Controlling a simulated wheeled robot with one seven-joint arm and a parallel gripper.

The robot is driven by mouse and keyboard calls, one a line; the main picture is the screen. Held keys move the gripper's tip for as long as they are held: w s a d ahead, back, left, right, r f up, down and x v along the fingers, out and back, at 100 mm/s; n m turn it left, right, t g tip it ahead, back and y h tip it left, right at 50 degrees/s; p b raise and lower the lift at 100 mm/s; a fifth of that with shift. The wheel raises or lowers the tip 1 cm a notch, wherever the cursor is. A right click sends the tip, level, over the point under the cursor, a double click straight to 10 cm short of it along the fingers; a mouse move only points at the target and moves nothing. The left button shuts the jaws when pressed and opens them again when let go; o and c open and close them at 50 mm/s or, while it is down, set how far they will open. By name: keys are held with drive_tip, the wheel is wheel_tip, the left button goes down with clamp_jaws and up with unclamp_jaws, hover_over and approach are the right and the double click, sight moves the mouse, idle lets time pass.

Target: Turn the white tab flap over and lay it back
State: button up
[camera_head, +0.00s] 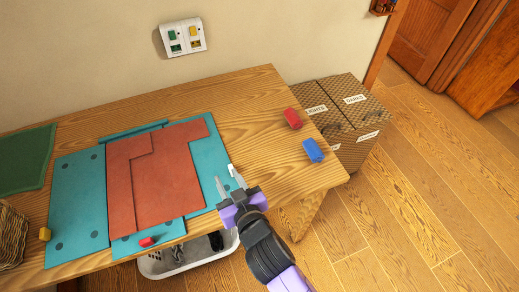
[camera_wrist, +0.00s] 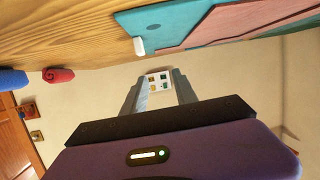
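The white tab (camera_wrist: 139,46) sticks out from the edge of a teal flap (camera_wrist: 185,22) in the wrist view. In the head view this teal flap (camera_head: 208,160) lies flat at the right side of the folded panel, partly under a red-brown piece (camera_head: 165,180). The white tab (camera_head: 231,168) shows there beside my gripper's fingers. My gripper (camera_head: 227,181) is open, with nothing between its fingers, near the table's front right edge. In the wrist view my gripper (camera_wrist: 158,77) is apart from the tab.
A red tab (camera_head: 147,242) and yellow tab (camera_head: 45,234) mark other teal flaps. A wicker basket (camera_head: 12,235) stands left. Boxes (camera_head: 352,100) stand beyond the table.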

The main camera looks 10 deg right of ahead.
drive_tip(key=f, duration=0.1)
drive_tip(key=d+f, duration=0.1)
drive_tip(key=d+f+m+h, duration=0.1)
drive_tip(key=shift+w+d+g, duration=0.25)
drive_tip(key=shift+g, duration=0.15)
drive_tip(key=shift+p+x, duration=0.3)
drive_tip(key=shift+x, duration=3.4)
drive_tip(key=shift+r, duration=0.1)
drive_tip(key=shift+c, duration=0.4)
clamp_jaws()
